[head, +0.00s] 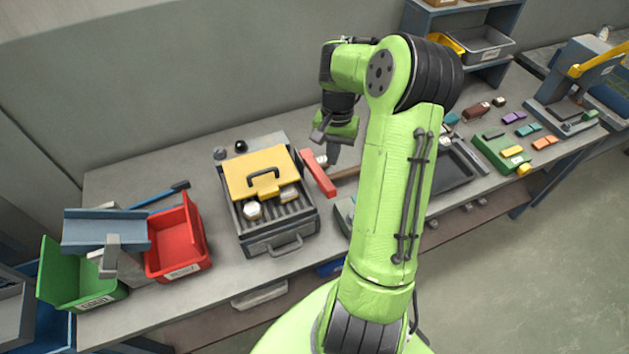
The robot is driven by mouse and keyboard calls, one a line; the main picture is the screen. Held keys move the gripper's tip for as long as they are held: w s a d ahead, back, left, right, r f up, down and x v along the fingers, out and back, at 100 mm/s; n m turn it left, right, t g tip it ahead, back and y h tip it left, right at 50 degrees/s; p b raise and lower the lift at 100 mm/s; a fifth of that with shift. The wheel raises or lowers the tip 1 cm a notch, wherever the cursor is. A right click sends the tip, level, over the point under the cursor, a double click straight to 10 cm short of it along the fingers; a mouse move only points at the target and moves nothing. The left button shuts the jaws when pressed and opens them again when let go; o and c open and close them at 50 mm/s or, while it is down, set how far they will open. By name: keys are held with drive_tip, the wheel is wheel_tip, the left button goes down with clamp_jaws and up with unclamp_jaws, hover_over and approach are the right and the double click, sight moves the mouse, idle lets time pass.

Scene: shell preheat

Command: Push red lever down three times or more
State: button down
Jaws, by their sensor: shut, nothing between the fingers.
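The red lever (318,172) is a flat red bar beside the right side of a grey preheat box (282,234). The box has a yellow lid (256,173) with a black handle, and pale round pieces show on its ribbed bed. My gripper (332,154) points down just right of the lever's upper part. Its fingers are shut and hold nothing. They look very close to the lever, but I cannot tell whether they touch it. My arm hides part of the bench to the right of the lever.
A red bin (181,244) and a green bin (82,284) stand at the left, near a blue-grey tray (105,229). A hammer (346,173) seems to lie right of the lever. A green block tray (500,151) sits farther right.

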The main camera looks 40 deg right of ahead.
sight(329, 184)
drive_tip(key=shift+a, duration=0.25)
drive_tip(key=shift+f, duration=0.1)
drive_tip(key=f+b, duration=0.6)
drive_tip(key=f, duration=0.1)
drive_tip(key=shift+s+a+f, duration=0.1)
drive_tip(key=shift+s+a, duration=0.1)
